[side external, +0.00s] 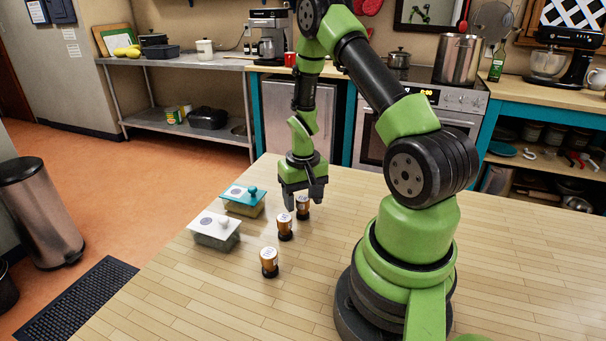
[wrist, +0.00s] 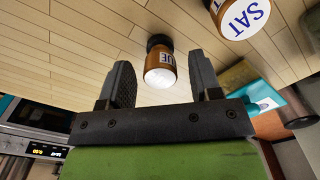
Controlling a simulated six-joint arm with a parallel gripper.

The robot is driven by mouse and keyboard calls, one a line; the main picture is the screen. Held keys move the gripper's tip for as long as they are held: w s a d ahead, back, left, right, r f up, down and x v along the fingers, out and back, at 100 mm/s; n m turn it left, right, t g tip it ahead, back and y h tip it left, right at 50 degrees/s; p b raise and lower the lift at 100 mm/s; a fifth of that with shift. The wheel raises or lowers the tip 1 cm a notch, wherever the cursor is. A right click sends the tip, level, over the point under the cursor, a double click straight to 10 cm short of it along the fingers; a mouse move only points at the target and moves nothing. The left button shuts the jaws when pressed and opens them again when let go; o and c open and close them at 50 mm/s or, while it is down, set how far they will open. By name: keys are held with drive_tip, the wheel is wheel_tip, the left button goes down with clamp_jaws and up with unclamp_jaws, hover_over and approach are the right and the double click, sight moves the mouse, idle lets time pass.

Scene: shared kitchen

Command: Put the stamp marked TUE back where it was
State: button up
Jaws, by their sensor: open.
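The TUE stamp (wrist: 163,60) is a small brown cylinder with a dark foot and a white top. It stands upright on the wooden table; the letters "UE" show on its side in the wrist view. In the side view it is the farthest stamp (side external: 303,213) of three. My gripper (side external: 303,202) points down over it. In the wrist view the two fingers of my gripper (wrist: 160,62) are apart, one on each side of the stamp, with gaps between. The fingers partly cover the stamp in the side view.
The SAT stamp (wrist: 240,15) stands beside it, the middle one (side external: 285,228) in the side view. A third stamp (side external: 269,262) stands nearer. Left are a teal-lidded box (side external: 240,197) and a white-lidded box (side external: 214,229), both knobbed. The near tabletop (side external: 210,300) is clear.

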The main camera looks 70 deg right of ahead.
sight(303, 198)
wheel_tip(303, 198, up, 10)
drive_tip(key=w+a+r+n+t, duration=0.1)
drive_tip(key=a+r+n+t, duration=0.15)
drive_tip(key=a+r, duration=0.8)
drive_tip(key=s+a+r+n+t+y, duration=0.2)
drive_tip(key=s+a+r+t, duration=0.2)
drive_tip(key=s+a+r, duration=0.3)
drive_tip(key=s+a, duration=0.1)
drive_tip(key=a, duration=0.2)
drive_tip(key=shift+s+a+r+t, duration=0.15)
drive_tip(key=shift+s+r+t, duration=0.05)
drive_tip(key=shift+r+t, duration=0.15)
drive_tip(key=shift+n, duration=0.25)
